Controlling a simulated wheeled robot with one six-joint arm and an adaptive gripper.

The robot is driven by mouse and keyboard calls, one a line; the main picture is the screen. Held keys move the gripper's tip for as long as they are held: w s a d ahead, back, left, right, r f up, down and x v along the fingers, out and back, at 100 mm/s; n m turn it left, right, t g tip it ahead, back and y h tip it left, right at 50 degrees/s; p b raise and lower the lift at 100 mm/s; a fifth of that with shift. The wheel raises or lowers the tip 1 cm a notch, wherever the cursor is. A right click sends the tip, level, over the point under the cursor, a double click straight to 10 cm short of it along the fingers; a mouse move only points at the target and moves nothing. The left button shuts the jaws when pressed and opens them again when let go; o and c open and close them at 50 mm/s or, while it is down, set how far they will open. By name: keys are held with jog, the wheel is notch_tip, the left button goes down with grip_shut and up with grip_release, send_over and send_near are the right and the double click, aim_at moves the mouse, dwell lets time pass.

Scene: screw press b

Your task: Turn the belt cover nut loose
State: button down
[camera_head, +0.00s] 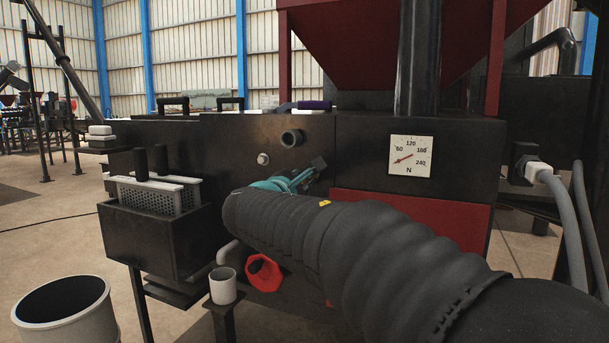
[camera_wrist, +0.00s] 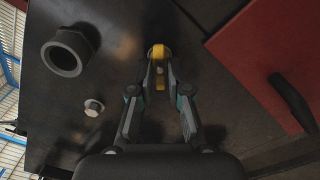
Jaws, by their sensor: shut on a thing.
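My gripper (camera_wrist: 160,66) reaches the dark machine face in the wrist view, with its two fingertips close together. They are shut on a small yellow piece with a pale rounded edge, which I take for the belt cover nut (camera_wrist: 159,52). The fingertips cover most of its sides. In the head view my gripper (camera_head: 316,165) shows as teal and dark fingers against the black front of the press, and the nut is hidden there. A separate pale bolt head (camera_wrist: 94,107) sits to the left; it also shows in the head view (camera_head: 263,158).
A black pipe fitting (camera_wrist: 66,54) sticks out left of my gripper. A red panel (camera_wrist: 255,60) with a black handle (camera_wrist: 292,100) is on the right. Below are a perforated basket (camera_head: 160,196), a white cup (camera_head: 223,286) and a red knob (camera_head: 263,272). A dial (camera_head: 411,156) is at right.

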jog(key=shift+n+p, duration=0.3)
jog(key=shift+n, duration=0.4)
jog(key=c, duration=1.2)
grip_release()
jog(key=shift+c, duration=0.2)
jog(key=v, duration=1.2)
